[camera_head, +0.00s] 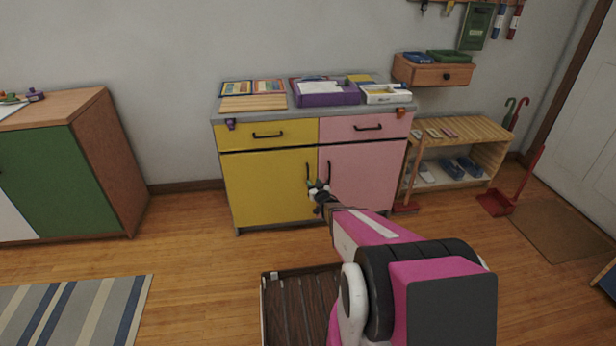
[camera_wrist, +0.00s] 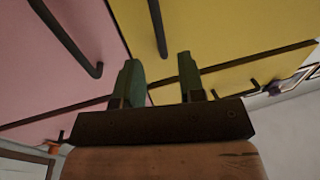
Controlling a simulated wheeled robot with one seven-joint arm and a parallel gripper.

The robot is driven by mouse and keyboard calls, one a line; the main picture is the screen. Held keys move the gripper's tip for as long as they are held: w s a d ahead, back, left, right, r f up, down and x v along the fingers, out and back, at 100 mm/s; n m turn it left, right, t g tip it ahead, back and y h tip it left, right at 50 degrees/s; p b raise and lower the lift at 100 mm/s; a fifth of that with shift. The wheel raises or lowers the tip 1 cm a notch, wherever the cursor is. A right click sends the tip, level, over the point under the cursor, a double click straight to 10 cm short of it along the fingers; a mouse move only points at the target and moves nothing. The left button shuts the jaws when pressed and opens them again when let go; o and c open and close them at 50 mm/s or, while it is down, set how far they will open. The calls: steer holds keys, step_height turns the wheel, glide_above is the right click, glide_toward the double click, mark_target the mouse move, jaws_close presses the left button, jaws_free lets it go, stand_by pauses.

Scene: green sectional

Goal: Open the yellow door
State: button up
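The yellow door (camera_head: 268,187) is the lower left front of a two-colour cabinet and looks closed. Its dark vertical handle (camera_head: 308,170) is by its right edge, close to the pink door. My gripper (camera_head: 318,187) is in front of the seam between the two doors, near the handles' lower ends. In the wrist view the yellow door (camera_wrist: 215,35) is at upper right, and its handle (camera_wrist: 157,28) lies beyond the gap between my fingertips (camera_wrist: 158,72). The fingers are apart with nothing seen between them; contact with the handle cannot be told.
The pink door (camera_head: 362,178) has its own handle (camera_head: 328,172) close by. Yellow (camera_head: 280,133) and pink (camera_head: 375,127) drawers are above. A dark slatted tray (camera_head: 300,305) is on the floor beside my arm. The wooden floor (camera_head: 185,235) left of the cabinet is clear.

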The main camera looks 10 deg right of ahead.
mark_target(308, 175)
steer(key=w, duration=0.2)
steer(key=w+a, duration=0.1)
steer(key=w, duration=0.4)
steer(key=shift+w+a, duration=0.25)
steer(key=shift+w, duration=0.1)
steer(key=shift+s, duration=0.1)
jaws_close()
